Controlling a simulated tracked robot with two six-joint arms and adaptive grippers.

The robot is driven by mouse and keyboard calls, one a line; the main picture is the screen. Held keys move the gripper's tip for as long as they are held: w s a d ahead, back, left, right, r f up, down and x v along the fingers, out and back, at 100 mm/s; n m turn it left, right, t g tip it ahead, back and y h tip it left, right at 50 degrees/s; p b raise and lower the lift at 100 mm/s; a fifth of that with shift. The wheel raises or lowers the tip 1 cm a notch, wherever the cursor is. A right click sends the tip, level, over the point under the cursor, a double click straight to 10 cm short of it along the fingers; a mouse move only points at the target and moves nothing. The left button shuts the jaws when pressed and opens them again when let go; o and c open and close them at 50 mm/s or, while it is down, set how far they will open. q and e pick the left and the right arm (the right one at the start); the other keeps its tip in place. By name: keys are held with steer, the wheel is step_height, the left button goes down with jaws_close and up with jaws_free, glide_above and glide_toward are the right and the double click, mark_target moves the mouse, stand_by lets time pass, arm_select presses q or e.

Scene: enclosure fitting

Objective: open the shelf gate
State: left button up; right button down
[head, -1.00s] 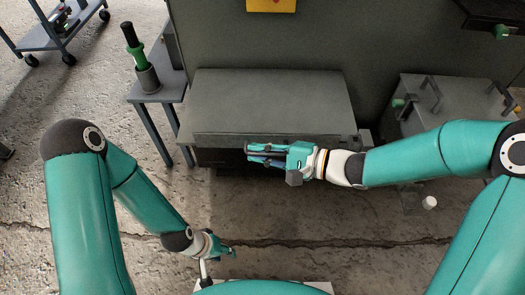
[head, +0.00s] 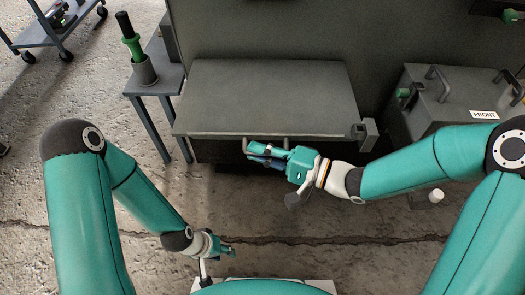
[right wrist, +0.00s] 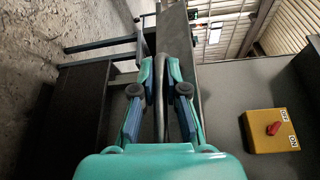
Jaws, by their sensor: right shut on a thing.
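The shelf gate appears as a broad grey panel (head: 270,95) in the middle of the head view, against the dark grey enclosure wall. A thin bar handle (head: 245,144) sits at its front edge, partly hidden by my right gripper. My right gripper (head: 258,152) is shut on this handle. In the right wrist view, a dark bar (right wrist: 160,75) runs between the fingers, beside the grey panel edge (right wrist: 178,45). A dark gap shows below the panel's front edge. My left gripper (head: 226,249) is low in the head view, well away from the gate. Its finger opening is unclear.
A small table (head: 155,82) at left holds a green-and-black tool (head: 131,42) in a cup. A grey box labelled FRONT (head: 450,95) stands at right. A yellow panel with a red switch (right wrist: 273,129) is on the wall.

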steer(key=shift+w+a+f+n+g+y+b, duration=0.2)
steer(key=shift+f+n+y+b, duration=0.65)
steer(key=shift+n+b, duration=1.4)
steer(key=shift+w+d+f+n+g+y+b, duration=0.1)
steer(key=shift+w+f+n+g+y+b, duration=0.2)
steer(key=shift+f+n+y+b, duration=1.25)
steer(key=shift+w+a+f+n+g+b, duration=0.1)
steer(key=shift+w+f+n+g+b, duration=0.2)
steer(key=shift+n+b, duration=2.6)
